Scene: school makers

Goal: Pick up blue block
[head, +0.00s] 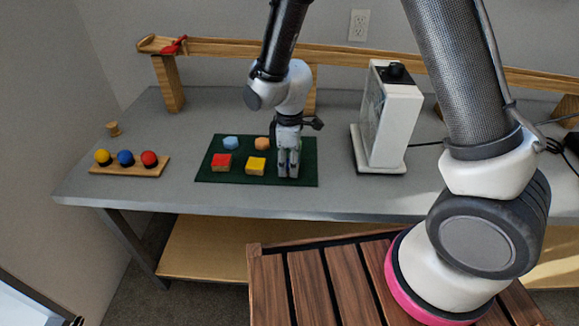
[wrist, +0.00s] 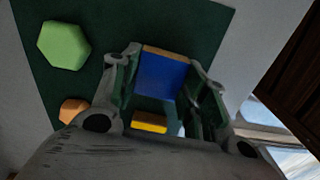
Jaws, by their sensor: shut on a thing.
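The blue block (wrist: 163,75) shows between my gripper's fingers in the wrist view, with a wood-coloured edge. My gripper (head: 288,172) points down at the right part of the dark green mat (head: 305,176) and is shut on the block. In the head view the fingers hide the block. I cannot tell whether the block still touches the mat. A yellow block (head: 256,166) sits just left of the gripper; a yellow block also shows below the blue one in the wrist view (wrist: 150,123).
A red block (head: 221,162), a light blue piece (head: 231,142) and an orange piece (head: 262,143) lie on the mat. A green hexagonal piece (wrist: 63,46) shows in the wrist view. A white device (head: 388,115) stands right; a ball rack (head: 128,165) sits left.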

